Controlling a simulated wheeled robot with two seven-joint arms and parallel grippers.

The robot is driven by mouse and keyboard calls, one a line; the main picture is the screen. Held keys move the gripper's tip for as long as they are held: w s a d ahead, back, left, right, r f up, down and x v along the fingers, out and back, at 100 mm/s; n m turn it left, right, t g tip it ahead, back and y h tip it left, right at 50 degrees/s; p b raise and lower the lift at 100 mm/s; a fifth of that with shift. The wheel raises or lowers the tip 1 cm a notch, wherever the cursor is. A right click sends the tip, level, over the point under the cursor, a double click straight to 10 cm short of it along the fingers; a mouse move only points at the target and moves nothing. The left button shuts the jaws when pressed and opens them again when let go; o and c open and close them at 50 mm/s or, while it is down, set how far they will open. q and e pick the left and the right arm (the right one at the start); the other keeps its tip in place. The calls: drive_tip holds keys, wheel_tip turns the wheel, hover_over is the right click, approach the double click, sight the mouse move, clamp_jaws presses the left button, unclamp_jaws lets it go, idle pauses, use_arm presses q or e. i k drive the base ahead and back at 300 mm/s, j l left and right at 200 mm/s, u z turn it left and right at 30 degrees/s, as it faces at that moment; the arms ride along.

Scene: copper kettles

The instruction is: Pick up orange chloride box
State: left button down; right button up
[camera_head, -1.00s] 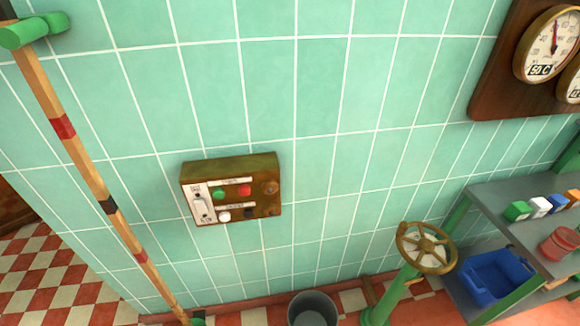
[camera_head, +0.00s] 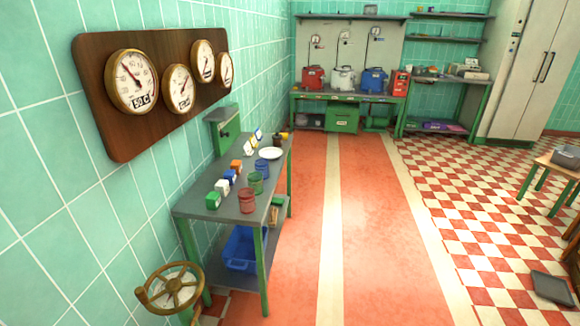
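A small orange box (camera_head: 236,165) stands on the grey-topped table against the left wall. It is at the far end of a row of small boxes: a green box (camera_head: 213,200) nearest, then a white box (camera_head: 222,187) and a blue box (camera_head: 230,176). Any label on the orange box is too small to read. Neither of my grippers shows in the head view.
Red, green and blue cups (camera_head: 247,200) and a white plate (camera_head: 270,153) share the table (camera_head: 203,212). A blue bin (camera_head: 241,250) sits on its lower shelf. A handwheel (camera_head: 172,288) stands at the near end. The red floor strip (camera_head: 375,240) to the right is clear.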

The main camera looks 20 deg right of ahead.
sight(237, 165)
drive_tip(key=z, duration=0.2)
drive_tip(key=i+l+u, duration=0.15)
drive_tip(key=i+l, duration=0.55)
drive_tip(key=i+l+u, duration=0.2)
drive_tip(key=i+l, duration=0.5)
